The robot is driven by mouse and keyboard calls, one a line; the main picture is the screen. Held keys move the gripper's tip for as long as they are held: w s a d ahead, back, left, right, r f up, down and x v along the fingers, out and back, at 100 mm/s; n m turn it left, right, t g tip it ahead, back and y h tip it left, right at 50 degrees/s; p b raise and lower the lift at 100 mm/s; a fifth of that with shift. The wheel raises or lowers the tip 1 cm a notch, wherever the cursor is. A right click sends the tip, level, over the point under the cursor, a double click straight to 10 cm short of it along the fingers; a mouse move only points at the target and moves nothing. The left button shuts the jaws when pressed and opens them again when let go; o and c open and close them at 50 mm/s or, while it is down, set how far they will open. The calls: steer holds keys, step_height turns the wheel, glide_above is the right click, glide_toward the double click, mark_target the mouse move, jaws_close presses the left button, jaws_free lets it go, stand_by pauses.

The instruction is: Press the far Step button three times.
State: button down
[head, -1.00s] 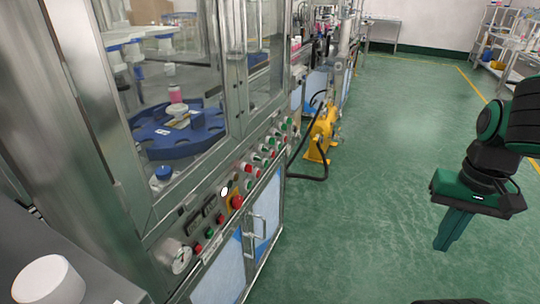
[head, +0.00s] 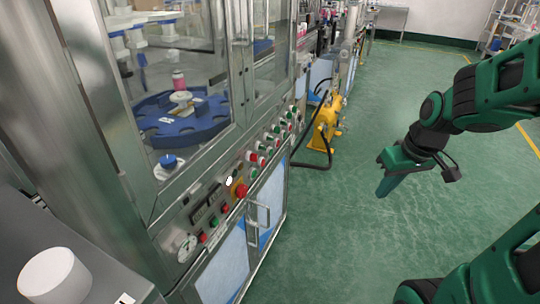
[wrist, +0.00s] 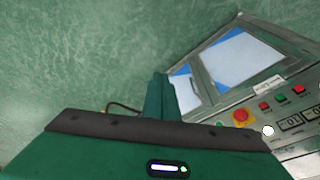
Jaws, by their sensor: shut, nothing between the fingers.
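The machine's control panel (head: 213,212) runs along its front below the glass, with several red and green buttons. A far group of red and green buttons (head: 285,123) sits toward the panel's far end. The labels are too small to read, so I cannot tell which is the far Step button. My gripper (head: 382,193) is shut and empty, over the green floor to the right of the panel and apart from it. In the wrist view its closed fingers (wrist: 158,82) point toward the floor and cabinet, with part of the panel at right.
A red mushroom button (head: 241,190) on a yellow plate and a white round spot (head: 229,181) are on the panel. A door handle (head: 262,214) juts out below. A yellow machine (head: 324,124) with a black hose stands farther back. The floor between is clear.

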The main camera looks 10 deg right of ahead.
steer(key=w+a+f+n+t+y, duration=0.1)
steer(key=w+a+f+n, duration=0.15)
steer(key=w, duration=0.35)
steer(key=w+a+f+n+t+y, duration=0.1)
steer(key=w+a+f+n, duration=0.15)
steer(key=w, duration=0.25)
steer(key=n+t+y, duration=0.3)
steer(key=n+t, duration=0.1)
steer(key=t, duration=0.3)
glide_toward(270, 153)
steer(key=s+d, duration=0.3)
steer(key=d, duration=0.1)
steer(key=w+d+f+m+t+h, duration=0.1)
steer(key=w+d+f+t+h, duration=0.1)
steer(key=w+d+f+h, duration=0.1)
steer(key=shift+w+f+m+t, duration=0.3)
steer(key=shift+w+f+m, duration=0.1)
steer(key=shift+f, duration=0.3)
steer(key=w+a, duration=0.5)
steer(key=a, duration=0.2)
steer(key=shift+a, duration=0.15)
steer(key=shift+w+a, duration=0.15)
steer(key=shift+a, duration=0.05)
